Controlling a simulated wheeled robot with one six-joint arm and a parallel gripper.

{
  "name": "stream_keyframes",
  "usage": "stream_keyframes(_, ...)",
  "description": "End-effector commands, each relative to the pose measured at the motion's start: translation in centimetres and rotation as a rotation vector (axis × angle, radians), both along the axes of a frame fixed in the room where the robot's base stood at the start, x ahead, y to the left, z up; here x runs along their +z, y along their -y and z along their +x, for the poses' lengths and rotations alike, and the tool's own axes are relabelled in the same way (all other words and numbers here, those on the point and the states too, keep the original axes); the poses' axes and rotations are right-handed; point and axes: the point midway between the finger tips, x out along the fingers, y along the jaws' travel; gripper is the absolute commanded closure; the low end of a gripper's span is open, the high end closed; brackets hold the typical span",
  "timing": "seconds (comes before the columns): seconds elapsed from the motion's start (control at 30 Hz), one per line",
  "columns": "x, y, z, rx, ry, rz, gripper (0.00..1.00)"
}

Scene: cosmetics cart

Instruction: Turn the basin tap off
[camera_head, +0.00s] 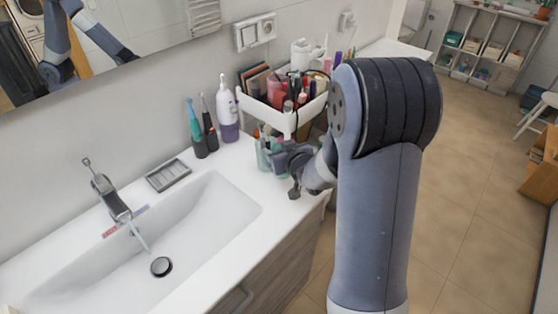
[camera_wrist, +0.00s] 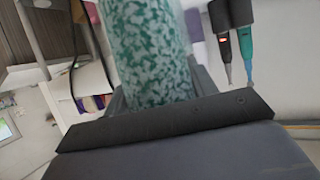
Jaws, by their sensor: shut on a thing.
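The basin tap (camera_head: 112,198) stands at the back edge of the white basin (camera_head: 225,205), with its lever tilted up. A thin pale stream of water (camera_head: 140,239) runs from its spout toward the round black drain (camera_head: 160,267). My gripper (camera_head: 284,163) is at the right end of the counter, well away from the tap. It is shut on a green speckled cup (camera_wrist: 145,50), which fills the middle of the wrist view. In the head view the cup (camera_head: 264,157) is partly hidden by my gripper. The tap does not show in the wrist view.
A grey soap tray (camera_head: 168,175) lies behind the basin. A white cosmetics caddy (camera_head: 282,118) stands behind my gripper. Space above the basin is clear.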

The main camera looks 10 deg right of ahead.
Motion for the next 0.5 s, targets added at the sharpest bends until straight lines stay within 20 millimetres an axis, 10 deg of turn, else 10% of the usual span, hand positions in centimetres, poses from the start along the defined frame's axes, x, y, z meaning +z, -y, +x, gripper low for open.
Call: stream_keyframes(0.5, -3.7, 0.0, 0.0, -0.001, 0.001, -0.001, 0.71)
